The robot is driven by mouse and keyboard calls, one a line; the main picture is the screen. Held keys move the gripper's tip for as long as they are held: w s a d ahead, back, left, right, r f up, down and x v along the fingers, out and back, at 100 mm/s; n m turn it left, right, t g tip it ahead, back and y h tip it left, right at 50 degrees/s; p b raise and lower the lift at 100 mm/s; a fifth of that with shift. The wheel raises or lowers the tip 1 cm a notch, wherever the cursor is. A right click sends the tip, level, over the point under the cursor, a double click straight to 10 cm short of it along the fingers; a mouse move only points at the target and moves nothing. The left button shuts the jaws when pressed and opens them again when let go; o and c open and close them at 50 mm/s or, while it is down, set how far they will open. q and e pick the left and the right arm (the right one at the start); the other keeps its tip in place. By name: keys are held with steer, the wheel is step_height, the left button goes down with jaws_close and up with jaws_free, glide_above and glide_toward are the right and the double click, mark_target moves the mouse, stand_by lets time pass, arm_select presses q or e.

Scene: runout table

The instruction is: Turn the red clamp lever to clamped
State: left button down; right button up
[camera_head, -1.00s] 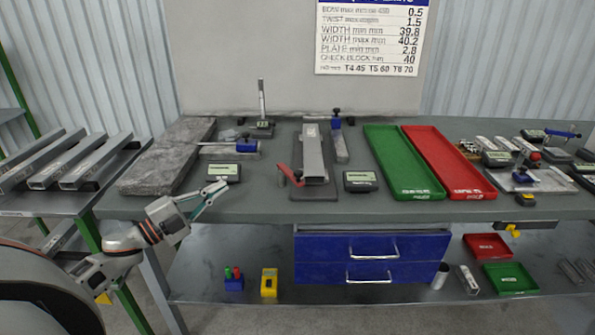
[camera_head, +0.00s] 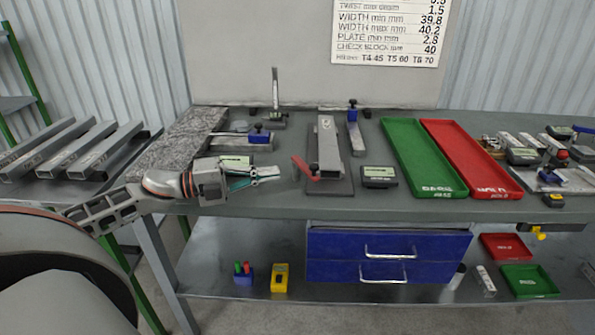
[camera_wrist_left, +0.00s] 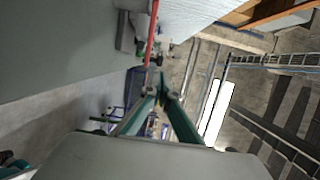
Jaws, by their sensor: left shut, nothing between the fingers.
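The red clamp lever (camera_head: 304,168) stands at the left side of a dark fixture plate (camera_head: 340,186) that carries a grey rectangular tube (camera_head: 328,145). My left gripper (camera_head: 278,173) is shut and empty, with its green fingers pointing right at the lever, a short gap to its left. In the left wrist view, the closed fingertips (camera_wrist_left: 160,90) show with a red bar, which looks like the lever (camera_wrist_left: 151,35), just beyond and above them. Whether they touch cannot be told there. My right gripper is not in view.
A gauge box (camera_head: 378,176) sits right of the fixture, and another (camera_head: 236,160) lies partly behind my left gripper. A green tray (camera_head: 425,160) and a red tray (camera_head: 470,160) lie further right. A granite slab (camera_head: 185,140) is at the left.

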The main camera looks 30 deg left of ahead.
mark_target(305, 163)
arm_select(q)
steer(key=x, duration=0.5)
steer(key=shift+x, duration=1.05)
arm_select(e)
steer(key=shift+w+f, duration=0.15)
arm_select(q)
steer(key=shift+w+d+r, duration=0.1)
steer(key=shift+d+r, duration=0.05)
steer(key=shift+d, duration=0.05)
steer(key=shift+d+n+t+y, duration=0.1)
steer(key=shift+n+t+y, duration=0.2)
steer(key=shift+y, duration=0.1)
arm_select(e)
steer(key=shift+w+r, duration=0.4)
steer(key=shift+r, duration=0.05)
